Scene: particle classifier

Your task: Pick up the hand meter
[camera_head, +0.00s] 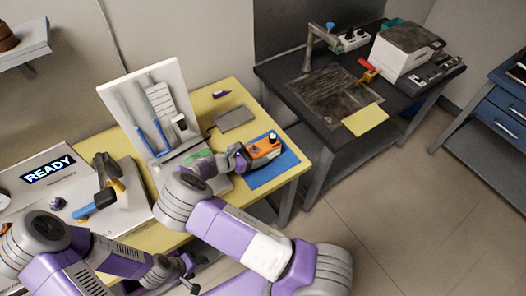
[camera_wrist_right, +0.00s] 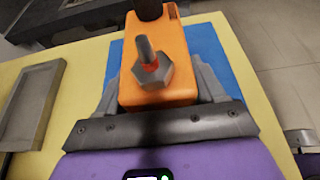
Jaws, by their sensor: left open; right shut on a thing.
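The hand meter is an orange block-like device (camera_head: 266,146) over the blue mat (camera_head: 285,168) at the right end of the yellow table. In the right wrist view the orange body (camera_wrist_right: 180,60) fills the middle, with a grey metal hex knob on its face and a dark part at its far end. My right gripper (camera_head: 247,157) is shut on it, one grey finger on each side. I cannot tell whether it touches the mat. My left gripper (camera_head: 187,272) is open, low at the table's front edge, partly hidden by my arms, away from the meter.
A grey flat tray (camera_head: 235,118) lies behind the meter. A white upright tool panel (camera_head: 150,100) and a machine with a READY screen (camera_head: 48,170) stand to the left. A black table (camera_head: 300,75) with equipment stands beyond the right end.

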